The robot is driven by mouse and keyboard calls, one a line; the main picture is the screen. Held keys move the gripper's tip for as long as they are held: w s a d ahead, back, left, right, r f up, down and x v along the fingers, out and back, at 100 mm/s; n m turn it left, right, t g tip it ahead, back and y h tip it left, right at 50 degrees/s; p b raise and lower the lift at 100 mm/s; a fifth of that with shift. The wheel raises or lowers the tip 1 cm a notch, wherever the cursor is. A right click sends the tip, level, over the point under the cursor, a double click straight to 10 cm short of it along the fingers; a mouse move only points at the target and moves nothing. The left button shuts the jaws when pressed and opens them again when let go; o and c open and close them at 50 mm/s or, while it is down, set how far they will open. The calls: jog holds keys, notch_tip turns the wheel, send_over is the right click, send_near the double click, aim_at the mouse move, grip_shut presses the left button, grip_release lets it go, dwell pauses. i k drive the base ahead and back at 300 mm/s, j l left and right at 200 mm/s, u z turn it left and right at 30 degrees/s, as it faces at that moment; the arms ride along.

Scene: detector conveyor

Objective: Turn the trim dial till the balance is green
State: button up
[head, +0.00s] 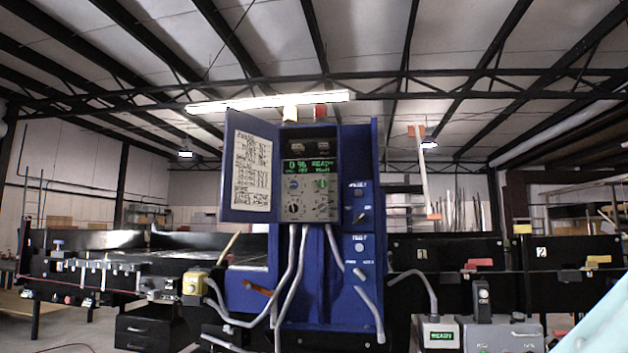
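A blue cabinet (373,290) stands in the middle of the head view with its door open to the left. Its control panel (309,206) has a small display (309,166) with green text, which seems to read "0 %" and "READY". Below it are a blue button (293,184), a green button (321,184) and a black round dial (293,208). Small controls sit to the dial's right. The labels are too small to read, so I cannot tell which control is the trim dial. My gripper is not in view.
A handwritten sheet (252,171) hangs on the open door. Grey hoses (290,285) hang in front of the cabinet. A yellow box (195,284) sits left, and a grey box (505,337) stands lower right beside a small green display (440,335). Black conveyor structures flank the cabinet.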

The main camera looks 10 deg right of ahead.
aim_at(323, 183)
jog(key=i+u, duration=0.2)
jog(key=i, duration=0.2)
jog(key=i+l+u, duration=0.2)
jog(key=i, duration=0.2)
jog(key=i+l+u, duration=0.2)
jog(key=i, duration=0.2)
